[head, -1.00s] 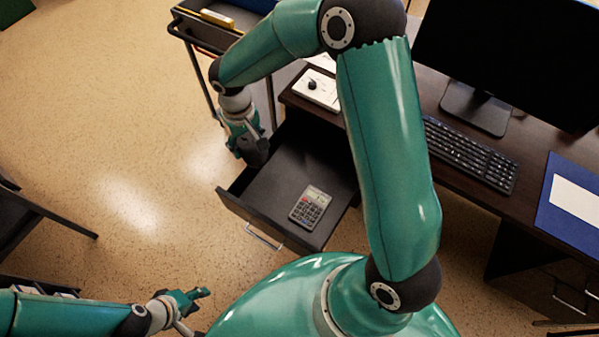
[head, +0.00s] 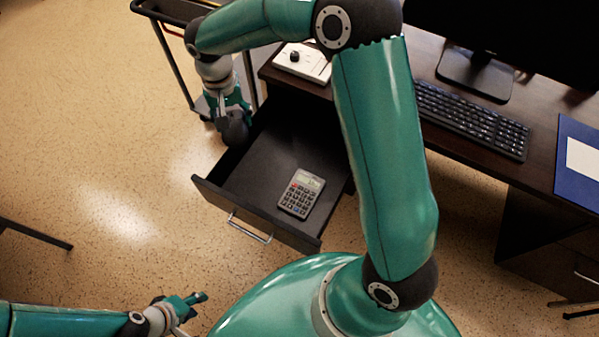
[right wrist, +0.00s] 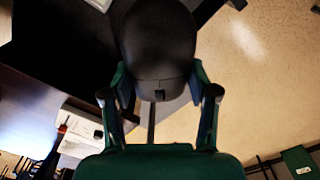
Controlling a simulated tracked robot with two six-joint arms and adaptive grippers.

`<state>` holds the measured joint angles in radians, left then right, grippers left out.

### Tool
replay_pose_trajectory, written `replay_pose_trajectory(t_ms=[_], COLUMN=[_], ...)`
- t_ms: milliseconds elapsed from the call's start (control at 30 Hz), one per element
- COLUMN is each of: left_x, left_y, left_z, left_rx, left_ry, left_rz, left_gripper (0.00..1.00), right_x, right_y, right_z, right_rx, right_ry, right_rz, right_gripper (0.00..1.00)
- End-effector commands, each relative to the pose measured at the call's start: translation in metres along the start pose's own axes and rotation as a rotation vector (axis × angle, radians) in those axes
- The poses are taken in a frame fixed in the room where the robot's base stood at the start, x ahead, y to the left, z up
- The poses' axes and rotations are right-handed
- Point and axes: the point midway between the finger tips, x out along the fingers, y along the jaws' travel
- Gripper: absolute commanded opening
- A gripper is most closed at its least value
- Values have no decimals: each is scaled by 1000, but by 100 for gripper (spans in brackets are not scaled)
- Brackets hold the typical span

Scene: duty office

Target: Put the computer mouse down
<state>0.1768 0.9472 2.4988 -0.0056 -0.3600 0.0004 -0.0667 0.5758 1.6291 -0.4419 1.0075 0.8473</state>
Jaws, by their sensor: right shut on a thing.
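The computer mouse (head: 235,131) is black and rounded. My right gripper (head: 228,112) is shut on it, at the back left side of the open drawer (head: 262,165). In the right wrist view the mouse (right wrist: 158,45) sits between the two fingers, with dark surface to its left and floor to its right. I cannot tell whether the mouse touches the drawer's rim. A grey calculator (head: 301,193) lies in the drawer's front right part. My left gripper (head: 190,304) is low in the head view, away from the drawer; its finger opening is unclear.
The dark desk (head: 440,150) carries a keyboard (head: 472,119), a monitor, a blue folder (head: 577,165) and a white pad (head: 303,62) with a small black knob. A trolley (head: 160,15) stands behind my right gripper. The drawer's left middle is bare.

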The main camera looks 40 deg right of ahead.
Motion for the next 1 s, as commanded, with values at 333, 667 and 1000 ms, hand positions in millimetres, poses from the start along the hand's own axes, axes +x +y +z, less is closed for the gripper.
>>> replay_pose_trajectory(t_ms=[333, 667, 1000], left_x=[123, 172, 188], left_y=[-44, -62, -68], left_z=[-1, -1, -2], left_rx=[0, 0, 0], left_ry=[0, 1, 1], left_rz=[0, 0, 0], left_gripper=[40, 40, 40], right_x=[72, 92, 143], right_y=[16, 26, 27], right_z=[-17, -22, -20], right_rx=[436, 681, 707], right_ry=[-5, -16, -22], right_rz=[-6, -12, -5], right_gripper=[23, 23, 23])
